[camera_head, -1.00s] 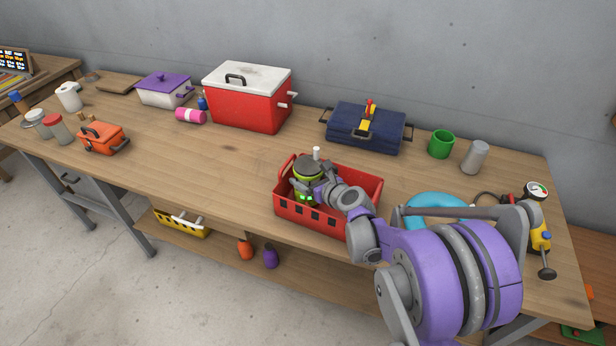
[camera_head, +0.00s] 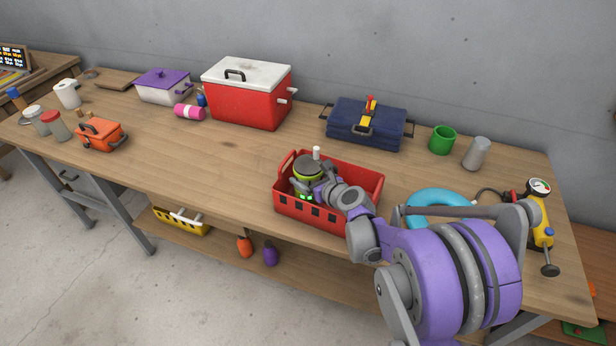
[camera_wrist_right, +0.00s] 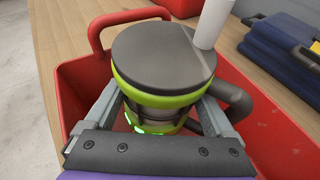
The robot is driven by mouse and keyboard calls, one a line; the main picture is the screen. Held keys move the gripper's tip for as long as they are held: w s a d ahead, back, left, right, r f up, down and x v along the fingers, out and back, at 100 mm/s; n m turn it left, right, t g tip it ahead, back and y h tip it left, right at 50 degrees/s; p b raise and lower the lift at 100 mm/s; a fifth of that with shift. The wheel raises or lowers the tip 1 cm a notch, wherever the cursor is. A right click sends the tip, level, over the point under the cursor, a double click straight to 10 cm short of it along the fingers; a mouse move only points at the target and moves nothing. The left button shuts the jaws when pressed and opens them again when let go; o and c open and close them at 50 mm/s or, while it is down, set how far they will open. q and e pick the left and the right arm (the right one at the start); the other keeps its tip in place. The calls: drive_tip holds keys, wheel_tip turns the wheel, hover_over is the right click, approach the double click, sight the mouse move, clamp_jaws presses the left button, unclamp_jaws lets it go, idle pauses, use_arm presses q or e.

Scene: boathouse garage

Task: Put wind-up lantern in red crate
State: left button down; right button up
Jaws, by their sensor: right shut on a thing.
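The wind-up lantern (camera_head: 307,171) has a dark grey round top and a lime green band. It also shows in the right wrist view (camera_wrist_right: 160,58), upright between my fingers. My right gripper (camera_head: 306,192) is shut on the lantern's sides and holds it inside the red crate (camera_head: 335,219), toward the crate's left end. The crate's red walls surround it in the wrist view (camera_wrist_right: 78,88). The lantern's base is hidden, so I cannot tell whether it touches the crate floor. My left gripper is not in view.
A white upright piece (camera_wrist_right: 212,22) stands close to the lantern. A blue ring (camera_head: 438,203) and a yellow pump (camera_head: 541,215) lie to the right.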

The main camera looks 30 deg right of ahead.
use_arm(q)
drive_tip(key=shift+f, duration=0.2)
use_arm(e)
drive_tip(key=shift+f, duration=0.2)
drive_tip(key=o, duration=1.5)
